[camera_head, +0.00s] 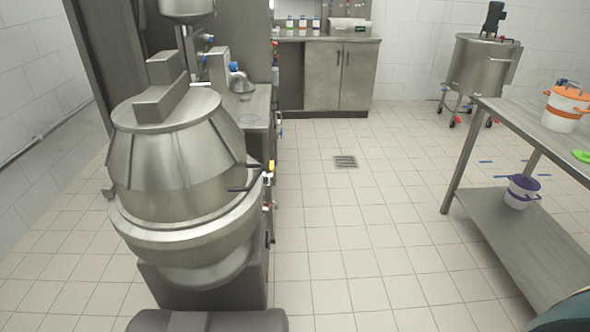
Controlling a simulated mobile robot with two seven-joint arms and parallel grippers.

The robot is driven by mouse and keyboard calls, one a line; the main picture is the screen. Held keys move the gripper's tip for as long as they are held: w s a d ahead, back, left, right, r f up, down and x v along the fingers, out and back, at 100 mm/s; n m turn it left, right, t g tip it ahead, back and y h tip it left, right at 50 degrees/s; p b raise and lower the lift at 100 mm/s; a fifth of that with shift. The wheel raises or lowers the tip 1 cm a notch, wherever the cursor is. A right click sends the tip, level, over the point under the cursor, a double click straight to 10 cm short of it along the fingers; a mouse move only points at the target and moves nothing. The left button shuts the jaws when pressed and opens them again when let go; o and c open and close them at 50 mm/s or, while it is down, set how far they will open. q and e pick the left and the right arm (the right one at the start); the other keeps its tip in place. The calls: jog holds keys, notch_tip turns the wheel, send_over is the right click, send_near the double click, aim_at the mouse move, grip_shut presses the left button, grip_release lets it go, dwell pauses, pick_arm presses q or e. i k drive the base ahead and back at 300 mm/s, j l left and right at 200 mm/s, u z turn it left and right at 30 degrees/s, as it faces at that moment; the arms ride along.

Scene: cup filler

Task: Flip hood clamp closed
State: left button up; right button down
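The steel hood (165,155) sits on the round steel bowl (190,235) of the machine at the left. A dark, bent clamp handle (247,186) sticks out at the right side, near the seam between hood and bowl. A small yellow piece (271,167) is just beyond it. I cannot tell from here whether the clamp is latched. Neither of my grippers is in view.
A steel table (470,118) stands at the right, with an orange and white bucket (565,108) on top and a purple and white bucket (520,192) on its lower shelf. A steel tank (481,66) stands at the back right. The tiled floor between machine and table is clear.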

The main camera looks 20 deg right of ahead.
aim_at(269, 176)
jog(key=i+l, duration=0.1)
jog(key=l, duration=1.1)
jog(key=i+l+u, duration=0.2)
jog(key=i+l, duration=0.2)
jog(key=l, duration=0.2)
jog(key=i+l+u, duration=0.2)
jog(key=i+l, duration=0.15)
jog(key=l, duration=0.3)
jog(key=i+l+u, duration=0.2)
jog(key=i+l, duration=0.15)
jog(key=l, duration=0.35)
jog(key=i+l+u, duration=0.15)
jog(key=l, duration=0.2)
